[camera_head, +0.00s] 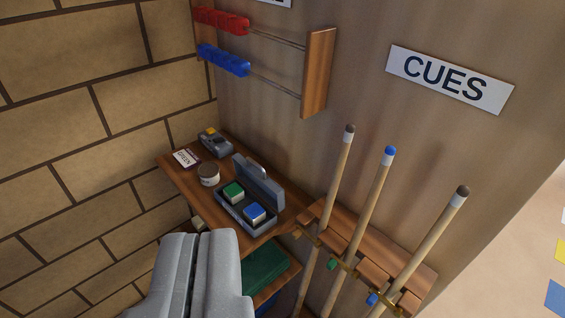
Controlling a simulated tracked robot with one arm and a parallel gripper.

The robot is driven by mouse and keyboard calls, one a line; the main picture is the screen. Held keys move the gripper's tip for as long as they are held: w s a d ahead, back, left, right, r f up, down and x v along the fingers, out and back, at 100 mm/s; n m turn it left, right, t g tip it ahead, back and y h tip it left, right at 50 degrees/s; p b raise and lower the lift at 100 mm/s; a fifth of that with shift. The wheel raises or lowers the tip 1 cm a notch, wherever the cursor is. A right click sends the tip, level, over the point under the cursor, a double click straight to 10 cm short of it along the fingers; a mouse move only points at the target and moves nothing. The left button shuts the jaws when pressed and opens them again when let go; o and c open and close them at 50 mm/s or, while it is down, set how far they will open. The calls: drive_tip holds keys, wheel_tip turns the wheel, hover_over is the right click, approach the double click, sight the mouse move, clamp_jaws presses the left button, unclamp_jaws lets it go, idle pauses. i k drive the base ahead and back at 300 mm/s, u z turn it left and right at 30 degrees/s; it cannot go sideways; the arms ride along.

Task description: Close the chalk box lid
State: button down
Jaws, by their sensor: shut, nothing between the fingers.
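The chalk box (234,214) is a grey open case on a small wooden shelf against the wall. Its lid (261,184) stands up at the back, tilted open. A green chalk cube (233,192) and a blue chalk cube (254,213) sit inside it. My gripper (200,236) is at the lower left, its two grey fingers together and empty. In the picture its tips are below and left of the box, apart from it.
On the shelf (180,178) are a small round tub (208,175), a white card (186,158) and a grey device (215,141). Several cues (375,195) stand in a wooden rack (360,240) at the right. A bead scorer (318,75) hangs above. A lower shelf holds something green (265,268).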

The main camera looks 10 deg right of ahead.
sight(254, 175)
drive_tip(key=z, duration=0.05)
drive_tip(key=i, duration=1)
drive_tip(key=z, duration=0.05)
